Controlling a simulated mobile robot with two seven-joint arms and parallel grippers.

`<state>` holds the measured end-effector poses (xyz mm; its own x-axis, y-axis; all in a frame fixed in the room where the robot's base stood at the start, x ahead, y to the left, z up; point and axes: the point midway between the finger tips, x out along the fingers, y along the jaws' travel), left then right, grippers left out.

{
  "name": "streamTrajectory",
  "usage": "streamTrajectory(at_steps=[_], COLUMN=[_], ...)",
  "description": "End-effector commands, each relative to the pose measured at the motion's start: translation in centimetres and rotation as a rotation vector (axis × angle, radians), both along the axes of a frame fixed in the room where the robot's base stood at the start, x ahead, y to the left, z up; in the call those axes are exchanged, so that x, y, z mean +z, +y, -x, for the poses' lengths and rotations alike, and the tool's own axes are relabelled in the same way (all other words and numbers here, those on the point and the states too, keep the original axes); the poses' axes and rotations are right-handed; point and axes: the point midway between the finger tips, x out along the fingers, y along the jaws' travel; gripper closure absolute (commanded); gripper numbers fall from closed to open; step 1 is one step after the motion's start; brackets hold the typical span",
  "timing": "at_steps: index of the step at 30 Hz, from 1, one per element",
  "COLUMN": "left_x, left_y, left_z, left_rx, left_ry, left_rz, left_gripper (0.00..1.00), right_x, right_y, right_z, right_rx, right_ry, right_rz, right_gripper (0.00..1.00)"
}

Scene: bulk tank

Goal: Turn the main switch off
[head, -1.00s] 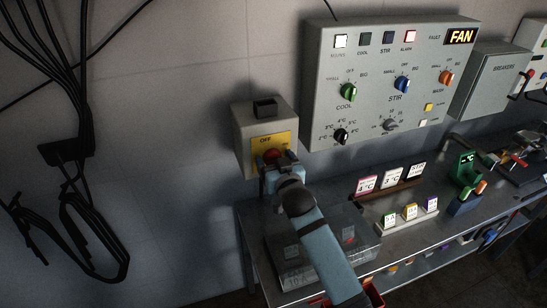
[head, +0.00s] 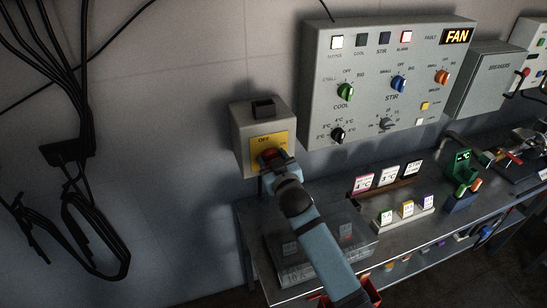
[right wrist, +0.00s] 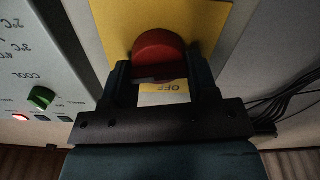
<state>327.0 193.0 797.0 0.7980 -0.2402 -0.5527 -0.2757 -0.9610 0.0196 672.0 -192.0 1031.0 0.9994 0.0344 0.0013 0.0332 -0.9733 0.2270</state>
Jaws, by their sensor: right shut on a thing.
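The main switch is a grey box (head: 239,132) on the wall with a yellow plate (head: 283,138) marked OFF and a red knob (head: 268,155). My right gripper (head: 273,160) is at the knob, shut on it, and covers much of it in the head view. In the right wrist view the red knob (right wrist: 159,54) sits between the two dark fingers (right wrist: 160,80), against the yellow plate (right wrist: 112,22). An OFF label shows upside down below the knob there. The knob's exact angle is hard to tell. My left gripper is not in view.
A grey control panel (head: 320,75) with knobs, lamps and a lit FAN sign hangs right of the switch. A metal bench (head: 400,222) below carries a clear box, small cards and a green device (head: 459,160). Black cables (head: 68,150) hang on the left wall.

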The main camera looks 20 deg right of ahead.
Motion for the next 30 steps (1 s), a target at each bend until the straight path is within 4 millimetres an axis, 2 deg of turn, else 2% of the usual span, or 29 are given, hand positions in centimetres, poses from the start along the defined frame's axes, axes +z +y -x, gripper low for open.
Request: streamTrajectory(at_steps=[15, 30], left_x=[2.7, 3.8], left_y=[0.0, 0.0], left_z=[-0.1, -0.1], left_rx=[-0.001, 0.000], left_ry=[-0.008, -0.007], left_rz=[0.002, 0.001], left_gripper=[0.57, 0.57], right_x=[0.1, -0.1], right_y=[0.2, 0.2], right_z=[0.0, -0.1], right_rx=[0.000, -0.003], right_ry=[-0.018, -0.034], right_rz=[0.491, 0.962], right_gripper=[0.70, 0.70])
